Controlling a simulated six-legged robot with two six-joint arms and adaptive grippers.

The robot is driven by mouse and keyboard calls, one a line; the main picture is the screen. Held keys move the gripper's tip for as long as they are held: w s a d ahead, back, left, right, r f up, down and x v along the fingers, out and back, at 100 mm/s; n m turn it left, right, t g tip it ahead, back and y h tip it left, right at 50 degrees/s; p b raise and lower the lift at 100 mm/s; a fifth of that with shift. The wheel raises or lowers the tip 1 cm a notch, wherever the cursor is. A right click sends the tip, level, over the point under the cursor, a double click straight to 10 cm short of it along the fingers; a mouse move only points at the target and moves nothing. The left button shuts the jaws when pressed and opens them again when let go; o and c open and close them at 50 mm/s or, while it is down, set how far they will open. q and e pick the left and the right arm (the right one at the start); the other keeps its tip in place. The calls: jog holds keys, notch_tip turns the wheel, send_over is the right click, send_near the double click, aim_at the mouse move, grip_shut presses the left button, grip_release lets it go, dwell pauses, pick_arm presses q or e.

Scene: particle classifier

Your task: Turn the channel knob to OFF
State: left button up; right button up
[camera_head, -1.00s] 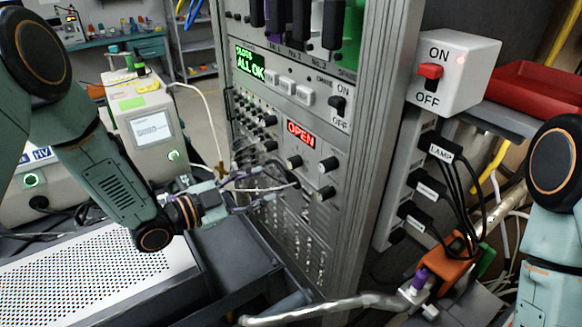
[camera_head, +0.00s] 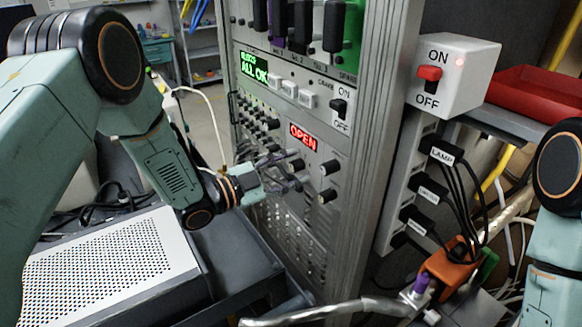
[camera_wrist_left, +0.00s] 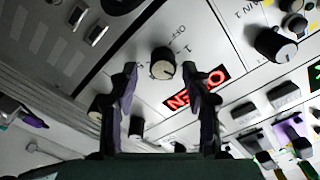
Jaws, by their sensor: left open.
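A black channel knob (camera_wrist_left: 162,65) with a pale face sits on the panel in the left wrist view, with OFF and numerals printed around it. It is beside the red OPEN display (camera_wrist_left: 195,88), which also shows in the head view (camera_head: 302,137). My left gripper (camera_wrist_left: 162,86) is open, its two dark fingers apart with the knob showing between their tips. Contact cannot be told. In the head view the left gripper (camera_head: 292,172) is at the rack front below the OPEN display, partly covering the knobs there. My right gripper is out of view.
More knobs (camera_head: 329,168) stand close to the right of my left fingers. Above are white buttons (camera_head: 290,88) and a black ON/OFF switch (camera_head: 338,107). A white box with a red switch (camera_head: 429,73) is at right. A perforated grey case (camera_head: 100,260) lies below my left arm.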

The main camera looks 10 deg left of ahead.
pick_arm(q)
jog(key=shift+w+a+f, duration=0.3)
jog(key=shift+w+f, duration=0.1)
jog(key=shift+w, duration=0.25)
jog(key=shift+c, duration=0.6)
jog(key=shift+s+d+r, duration=0.25)
jog(key=shift+s+r, duration=0.05)
jog(key=shift+s, duration=0.15)
jog(key=c, duration=0.5)
jog(key=shift+w+a+f, duration=0.1)
jog(key=shift+a+f, duration=0.05)
jog(key=shift+a, duration=0.05)
grip_shut()
jog(key=shift+d, duration=0.1)
